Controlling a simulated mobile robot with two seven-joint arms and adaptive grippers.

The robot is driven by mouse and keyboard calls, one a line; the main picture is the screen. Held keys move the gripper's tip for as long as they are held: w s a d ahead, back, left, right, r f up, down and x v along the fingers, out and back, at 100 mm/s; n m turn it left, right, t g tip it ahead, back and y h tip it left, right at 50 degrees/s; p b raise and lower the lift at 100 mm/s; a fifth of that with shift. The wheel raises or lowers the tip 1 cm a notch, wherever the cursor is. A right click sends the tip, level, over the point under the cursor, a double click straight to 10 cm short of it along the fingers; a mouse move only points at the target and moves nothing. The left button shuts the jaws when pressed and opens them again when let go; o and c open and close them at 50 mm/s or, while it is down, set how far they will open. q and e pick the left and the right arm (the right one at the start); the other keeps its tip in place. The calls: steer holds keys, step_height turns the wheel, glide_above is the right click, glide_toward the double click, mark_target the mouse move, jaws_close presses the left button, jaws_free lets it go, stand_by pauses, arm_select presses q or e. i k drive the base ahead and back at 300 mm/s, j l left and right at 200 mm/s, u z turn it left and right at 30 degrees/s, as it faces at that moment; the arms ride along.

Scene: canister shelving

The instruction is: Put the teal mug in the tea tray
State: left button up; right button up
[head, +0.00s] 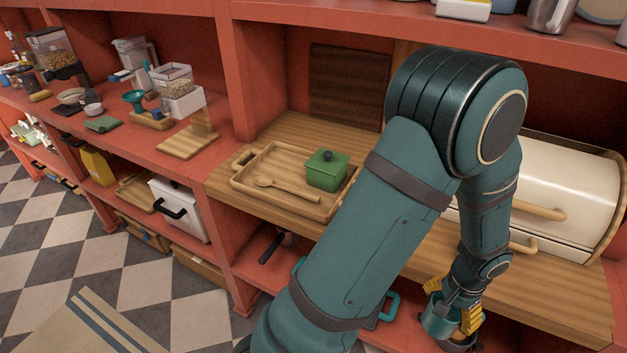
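The teal mug (437,329) is at the lower right of the head view, in front of the wooden counter. My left gripper (455,304), with yellow finger pads, is at the mug's rim and appears shut on it. Part of the mug is hidden by the fingers. The tea tray (281,163) is a wooden tray with raised rims, lying on the counter left of my arm. A green lidded box (327,171) and a wooden spoon (290,191) lie in it. My arm hides the area beside its right end. My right gripper is not in view.
A cream bread bin (555,190) with a wooden handle stands on the counter at right. A dark board (348,87) leans at the back. Shelf dividers (235,75) and the upper shelf (330,17) bound the bay. Something with teal handles (391,304) sits on the lower shelf.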

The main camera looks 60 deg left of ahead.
mark_target(283, 170)
steer(key=k+j+u, duration=0.4)
steer(key=k+j, duration=0.2)
steer(key=j, duration=0.25)
steer(key=k+j+u, duration=0.2)
steer(key=j, duration=0.25)
steer(key=k, duration=0.05)
